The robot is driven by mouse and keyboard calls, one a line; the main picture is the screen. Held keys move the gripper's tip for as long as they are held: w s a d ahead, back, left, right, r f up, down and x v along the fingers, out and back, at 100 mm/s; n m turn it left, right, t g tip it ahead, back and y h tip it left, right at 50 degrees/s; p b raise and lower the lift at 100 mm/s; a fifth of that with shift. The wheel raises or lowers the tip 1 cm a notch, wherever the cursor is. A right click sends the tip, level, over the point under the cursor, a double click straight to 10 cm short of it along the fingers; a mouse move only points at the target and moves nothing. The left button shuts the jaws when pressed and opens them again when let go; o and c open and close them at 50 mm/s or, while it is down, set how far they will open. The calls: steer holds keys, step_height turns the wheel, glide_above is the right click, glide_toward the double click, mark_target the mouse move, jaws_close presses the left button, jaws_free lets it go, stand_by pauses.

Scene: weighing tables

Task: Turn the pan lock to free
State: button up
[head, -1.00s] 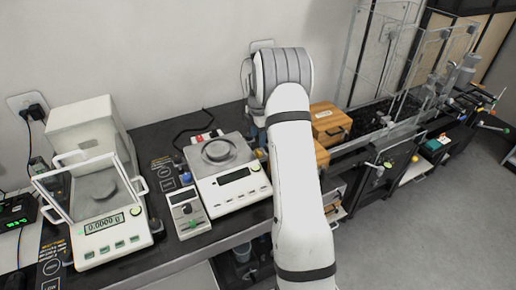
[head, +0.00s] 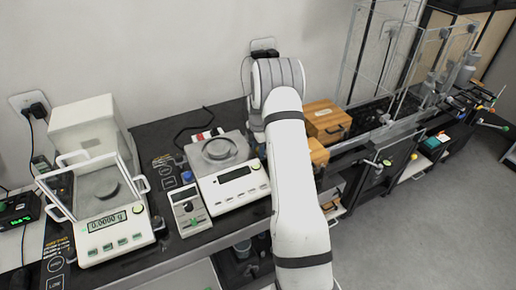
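I cannot make out which part is the pan lock. A balance with a round pan (head: 219,150) and a dark display stands in the middle of the dark bench. A small control box (head: 187,208) with a dial and a green knob (head: 194,222) stands against its left side. A blue knob (head: 186,176) shows behind that box. At left, a second balance (head: 110,235) with a glass draft shield (head: 88,190) reads about zero. My white arm rises on the right of the middle balance. My gripper is hidden behind the arm or out of view.
Wooden boxes (head: 325,121) stand right of my arm, partly hidden by it. A clear-walled enclosure (head: 365,60) stands farther right. Black labels lie on the bench (head: 150,140) between the balances. A wall socket with plug (head: 36,109) is at left. Grey floor (head: 440,230) is open at right.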

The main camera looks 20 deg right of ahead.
steer(key=c, duration=0.7)
steer(key=shift+f+m+b, duration=0.2)
steer(key=shift+m+b, duration=0.6)
steer(key=shift+b, duration=0.2)
steer(key=shift+r+m+b, duration=0.2)
steer(key=shift+m+b, duration=0.15)
steer(key=shift+m, duration=0.35)
steer(key=o, duration=1)
